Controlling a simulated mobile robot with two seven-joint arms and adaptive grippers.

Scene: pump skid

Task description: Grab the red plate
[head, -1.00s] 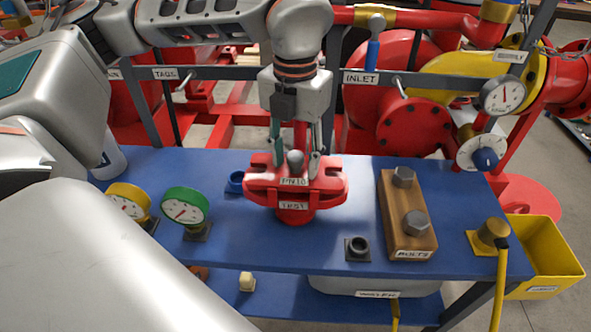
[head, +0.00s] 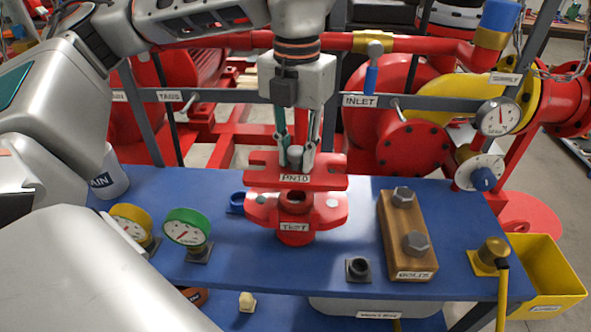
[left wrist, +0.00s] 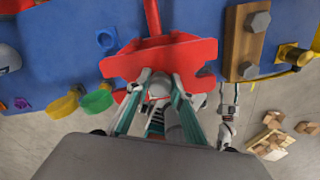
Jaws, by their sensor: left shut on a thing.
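The red plate (head: 297,171), labelled PN10, has slots at its ends and a grey knob on top. It hangs roughly level, just above the red test flange (head: 294,227), and a gap shows between them. My left gripper (head: 296,158) is above the plate, shut on its knob. In the left wrist view the plate (left wrist: 160,58) spans the area beyond my left fingertips (left wrist: 160,88), and it hides most of the flange. What seems to be part of my right arm and gripper (left wrist: 228,110) shows in the left wrist view, its jaws unclear.
A wooden block with bolts (head: 407,235) stands right of the flange. A green gauge (head: 187,230) and a yellow gauge (head: 132,222) stand left. A dark socket (head: 358,269) is in front on the blue bench (head: 300,262). A grey rail (head: 225,97) crosses behind.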

